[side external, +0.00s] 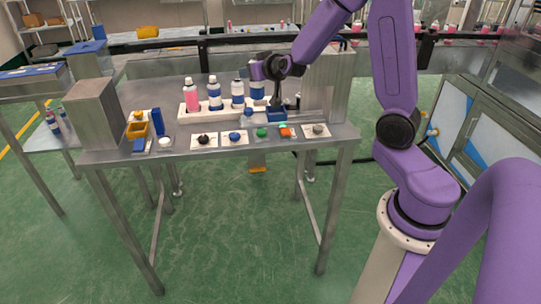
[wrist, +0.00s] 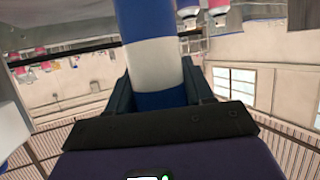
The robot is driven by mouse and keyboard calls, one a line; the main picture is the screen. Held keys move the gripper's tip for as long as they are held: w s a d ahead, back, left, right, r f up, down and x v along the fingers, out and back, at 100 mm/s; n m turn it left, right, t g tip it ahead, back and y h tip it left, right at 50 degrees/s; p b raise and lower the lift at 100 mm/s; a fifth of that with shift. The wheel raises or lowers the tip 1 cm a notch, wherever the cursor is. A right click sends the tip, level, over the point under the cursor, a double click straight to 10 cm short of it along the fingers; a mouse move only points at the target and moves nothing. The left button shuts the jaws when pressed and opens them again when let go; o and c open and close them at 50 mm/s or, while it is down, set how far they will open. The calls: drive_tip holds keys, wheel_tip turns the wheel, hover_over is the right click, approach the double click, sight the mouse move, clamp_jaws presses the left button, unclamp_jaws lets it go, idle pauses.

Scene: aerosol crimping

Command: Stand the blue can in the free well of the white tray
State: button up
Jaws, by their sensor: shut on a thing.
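The blue can, blue with a white band, is between my gripper's fingers in the wrist view (wrist: 153,65). My gripper (side external: 257,80) is shut on it, and the hand is roughly level. In the side view the can (side external: 257,93) shows just below the hand, upright over the right part of the white tray (side external: 205,118). Its top is hidden by the hand. I cannot tell whether its base touches the tray. A pink bottle (side external: 191,98) and two blue-and-white cans (side external: 214,96) (side external: 238,97) stand in the tray to its left.
A blue block with a dark post (side external: 277,113) stands close to the tray's right end. Small coloured parts on white cards (side external: 235,138) line the table's front edge. A grey box (side external: 94,113) and yellow and blue bins (side external: 138,130) are at the left.

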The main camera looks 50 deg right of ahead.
drive_tip(key=s+a+r+n+t+y, duration=0.1)
drive_tip(key=a+n+y, duration=0.35)
drive_tip(key=a, duration=0.85)
drive_tip(key=w+d+m+h, duration=0.1)
drive_tip(key=w+d, duration=0.3)
drive_tip(key=d, duration=0.8)
drive_tip(key=w+d+m+h, duration=0.15)
drive_tip(key=w+d, duration=0.25)
drive_tip(key=d, duration=0.7)
drive_tip(key=shift+w+d+f, duration=0.85)
drive_tip(key=shift+w+f, duration=1.35)
drive_tip(key=shift+f, duration=0.1)
drive_tip(key=shift+w+d+f, duration=0.9)
drive_tip(key=shift+w+f, duration=1.35)
drive_tip(key=shift+w+d+f, duration=0.85)
drive_tip(key=shift+w+f, duration=1.35)
drive_tip(key=shift+f, duration=0.1)
